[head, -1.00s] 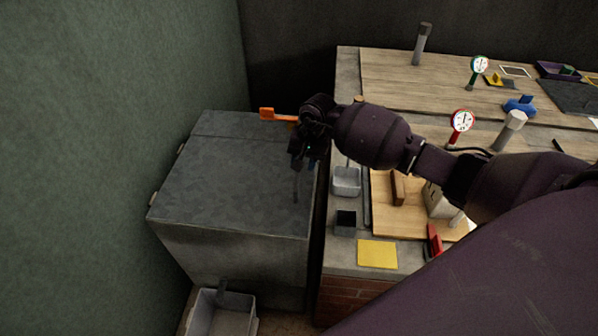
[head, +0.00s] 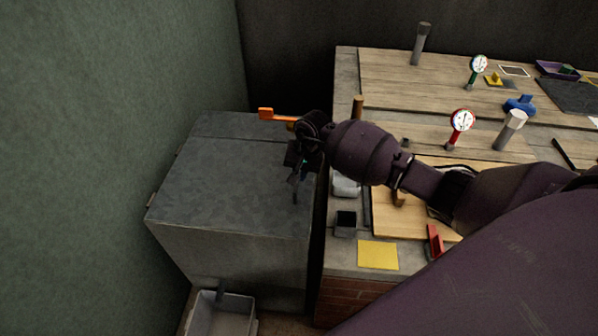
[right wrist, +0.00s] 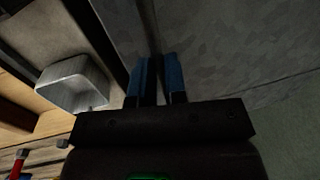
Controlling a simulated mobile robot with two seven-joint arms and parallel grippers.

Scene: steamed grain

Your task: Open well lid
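The well is a large grey box with a flat, mottled grey lid (head: 225,180), lying closed in the head view. A thin dark handle bar (head: 295,194) runs along the lid near its right edge. My right gripper (head: 295,178) is over this edge at the handle. In the right wrist view the blue fingertips of my right gripper (right wrist: 157,78) stand a little apart, with the bar (right wrist: 152,35) running in line with the gap between them. I cannot tell whether they touch it. My left gripper is not in view.
An orange lever (head: 275,115) sticks out at the lid's far right corner. The worktop to the right holds a grey tub (head: 345,186), a small dark box (head: 345,222), a yellow sheet (head: 378,254) and gauges. A green wall (head: 110,150) stands close on the left. A grey bin (head: 222,315) stands in front.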

